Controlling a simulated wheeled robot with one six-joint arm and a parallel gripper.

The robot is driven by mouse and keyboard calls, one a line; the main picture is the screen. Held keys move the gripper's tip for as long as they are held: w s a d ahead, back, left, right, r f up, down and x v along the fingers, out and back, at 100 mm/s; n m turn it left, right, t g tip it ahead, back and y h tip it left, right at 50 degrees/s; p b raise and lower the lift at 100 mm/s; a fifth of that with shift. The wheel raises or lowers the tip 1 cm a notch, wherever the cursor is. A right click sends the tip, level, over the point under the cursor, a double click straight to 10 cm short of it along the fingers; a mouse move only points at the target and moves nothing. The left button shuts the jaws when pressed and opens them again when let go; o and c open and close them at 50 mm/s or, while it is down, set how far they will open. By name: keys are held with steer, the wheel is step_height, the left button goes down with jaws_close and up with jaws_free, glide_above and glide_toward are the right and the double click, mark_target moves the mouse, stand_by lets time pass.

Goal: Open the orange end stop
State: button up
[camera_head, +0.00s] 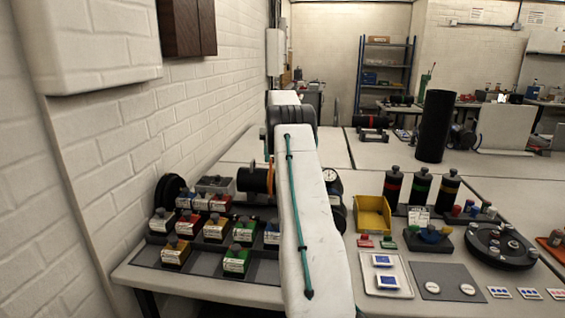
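A dark cylinder (253,181) lies on its side on the near bench, just left of my white arm. A thin orange ring or edge (269,176) shows at its right end, against my arm. I cannot tell whether this is the orange end stop, as my arm hides what lies to the right of it. My gripper is not in view. My arm reaches forward over the bench, and its dark joint is at the far end.
Small labelled blocks (176,251) stand on a dark tray at left. A white brick wall (130,170) bounds the left.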

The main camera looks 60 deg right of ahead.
steer(key=shift+s+a+r, duration=0.3)
steer(key=shift+s+r, duration=0.15)
steer(key=shift+r, duration=0.1)
steer(key=shift+s+a+r, duration=0.25)
steer(key=shift+s+r, duration=0.2)
steer(key=shift+r, duration=0.1)
steer(key=s+a+r, duration=0.1)
steer(key=s+a, duration=0.8)
steer(key=s, duration=0.1)
steer(key=shift+s+a, duration=0.2)
steer(key=shift+s, duration=0.05)
